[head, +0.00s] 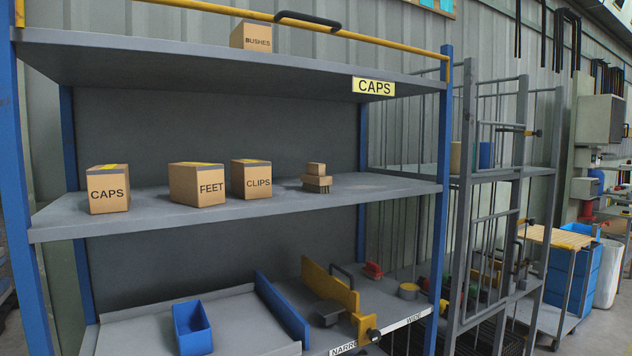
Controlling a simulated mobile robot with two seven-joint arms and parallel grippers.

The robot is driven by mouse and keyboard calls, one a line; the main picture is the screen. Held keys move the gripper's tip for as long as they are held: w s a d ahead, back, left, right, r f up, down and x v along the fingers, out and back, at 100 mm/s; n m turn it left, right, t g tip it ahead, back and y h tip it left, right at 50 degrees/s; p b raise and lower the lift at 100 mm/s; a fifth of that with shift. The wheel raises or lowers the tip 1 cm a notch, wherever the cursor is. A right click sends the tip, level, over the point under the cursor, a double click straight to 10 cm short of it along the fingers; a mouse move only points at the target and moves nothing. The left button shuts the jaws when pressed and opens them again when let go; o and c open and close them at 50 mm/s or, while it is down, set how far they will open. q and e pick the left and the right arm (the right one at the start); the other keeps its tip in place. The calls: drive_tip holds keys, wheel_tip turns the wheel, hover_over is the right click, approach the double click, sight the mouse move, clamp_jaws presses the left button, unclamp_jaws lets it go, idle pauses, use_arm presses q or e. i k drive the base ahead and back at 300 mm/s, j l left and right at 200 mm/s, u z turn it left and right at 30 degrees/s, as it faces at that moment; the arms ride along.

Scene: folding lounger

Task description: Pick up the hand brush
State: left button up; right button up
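What looks like the hand brush (317,183) rests on the middle shelf (130,226), to the right of the boxes. It has a tan, wood-coloured block with a smaller block on top, and short dark bristles show at its lower edge. Nothing touches it. Neither of my grippers is in view.
Cartons marked CAPS (108,194), FEET (210,188) and CLIPS (258,181) stand left of the brush. The upper shelf (200,58) overhangs it. A blue post (441,200) bounds the right side. Below are a blue bin (192,330) and a yellow fixture (330,284).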

sight(315, 179)
drive_tip(key=i+l, duration=0.2)
drive_tip(key=l, duration=0.15)
drive_tip(key=i+l, duration=0.15)
drive_tip(key=l, duration=0.15)
drive_tip(key=i+l+u, duration=0.2)
drive_tip(key=l, duration=0.15)
drive_tip(key=i+l+u, duration=0.2)
drive_tip(key=l, duration=0.15)
drive_tip(key=k, duration=0.1)
